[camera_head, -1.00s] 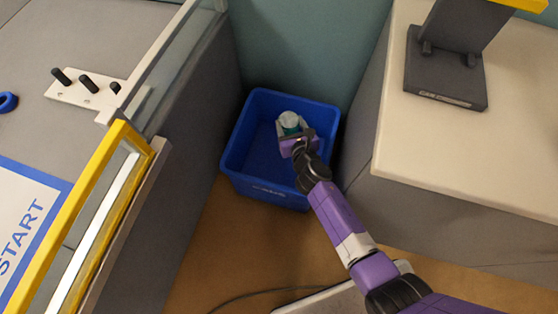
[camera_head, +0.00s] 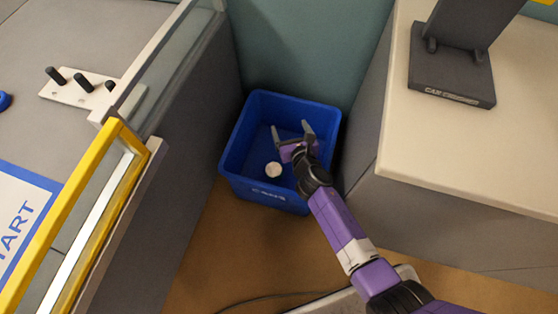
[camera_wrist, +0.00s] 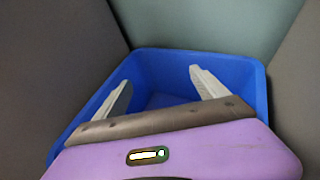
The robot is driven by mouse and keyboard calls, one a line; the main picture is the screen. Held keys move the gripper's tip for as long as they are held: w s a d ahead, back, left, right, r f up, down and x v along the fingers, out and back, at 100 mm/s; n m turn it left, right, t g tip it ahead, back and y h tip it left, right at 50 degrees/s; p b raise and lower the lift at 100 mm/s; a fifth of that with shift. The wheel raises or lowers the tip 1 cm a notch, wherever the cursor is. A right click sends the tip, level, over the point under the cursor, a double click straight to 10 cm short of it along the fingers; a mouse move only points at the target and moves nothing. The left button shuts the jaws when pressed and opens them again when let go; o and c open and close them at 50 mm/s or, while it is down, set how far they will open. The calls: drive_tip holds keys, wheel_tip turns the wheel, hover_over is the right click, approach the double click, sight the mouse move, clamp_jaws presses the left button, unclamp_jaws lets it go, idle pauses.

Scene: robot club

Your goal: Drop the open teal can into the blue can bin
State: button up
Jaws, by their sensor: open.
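The blue can bin (camera_head: 240,143) stands on the brown floor between two grey-sided tables, and its rim also shows in the wrist view (camera_wrist: 258,90). The can (camera_head: 273,170) is inside the bin, below my gripper and a little to its left. Only its pale round end shows clearly; its teal side is barely visible. My gripper (camera_head: 291,129) is over the bin with its fingers spread and nothing between them. In the wrist view my open gripper (camera_wrist: 160,84) points into the bin, and the can is hidden there.
A table with a START sheet (camera_head: 22,215) and a yellow-edged frame (camera_head: 75,215) is at the left. A pale tabletop (camera_head: 450,150) with a dark stand (camera_head: 450,75) is at the right. A cable lies on the floor in front.

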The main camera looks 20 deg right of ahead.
drive_tip(key=p+v, duration=0.2)
drive_tip(key=v, duration=0.5)
drive_tip(key=shift+s, duration=0.35)
drive_tip(key=shift+r, duration=0.1)
